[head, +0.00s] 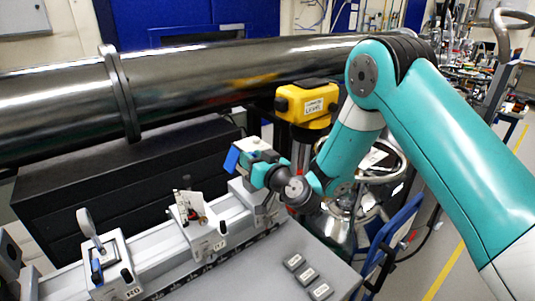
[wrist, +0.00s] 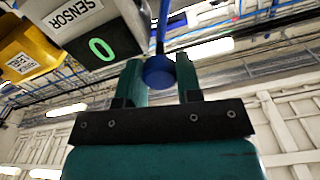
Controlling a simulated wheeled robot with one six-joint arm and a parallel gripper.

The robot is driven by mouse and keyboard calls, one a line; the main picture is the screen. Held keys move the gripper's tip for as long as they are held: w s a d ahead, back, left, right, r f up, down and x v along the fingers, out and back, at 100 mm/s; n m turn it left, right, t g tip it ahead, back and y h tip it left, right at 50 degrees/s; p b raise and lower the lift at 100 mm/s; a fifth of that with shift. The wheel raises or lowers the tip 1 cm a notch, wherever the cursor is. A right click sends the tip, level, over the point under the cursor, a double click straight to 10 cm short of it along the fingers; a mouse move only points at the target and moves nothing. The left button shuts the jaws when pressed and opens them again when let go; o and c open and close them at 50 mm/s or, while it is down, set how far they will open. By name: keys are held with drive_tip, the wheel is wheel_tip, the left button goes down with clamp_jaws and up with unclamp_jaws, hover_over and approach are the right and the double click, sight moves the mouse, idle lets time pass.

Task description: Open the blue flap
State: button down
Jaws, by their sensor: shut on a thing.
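The blue flap (head: 231,160) shows in the head view as a small tilted blue plate at the left side of a pale sensor box (head: 247,144) on the rail. In the wrist view the box (wrist: 85,35) reads "SENSOR" with a green 0, and a round blue knob (wrist: 158,72) sits between my fingertips. A thin blue edge of the flap (wrist: 160,38) rises behind the knob. My gripper (wrist: 160,78) is shut on this knob; in the head view my gripper (head: 250,165) partly hides the box. The flap's hinge is hidden.
A yellow level instrument (head: 307,103) stands close behind my gripper. A grey optical rail (head: 160,245) carries a mirror mount (head: 90,230) and a card holder (head: 187,208). A large dark pipe (head: 190,80) crosses behind. Small labelled blocks (head: 307,275) lie at the front.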

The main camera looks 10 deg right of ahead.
drive_tip(key=m, duration=0.5)
drive_tip(key=shift+m+b, duration=0.3)
drive_tip(key=shift+b, duration=0.05)
drive_tip(key=m, duration=0.4)
drive_tip(key=shift+m, duration=0.7)
drive_tip(key=c, duration=0.8)
unclamp_jaws()
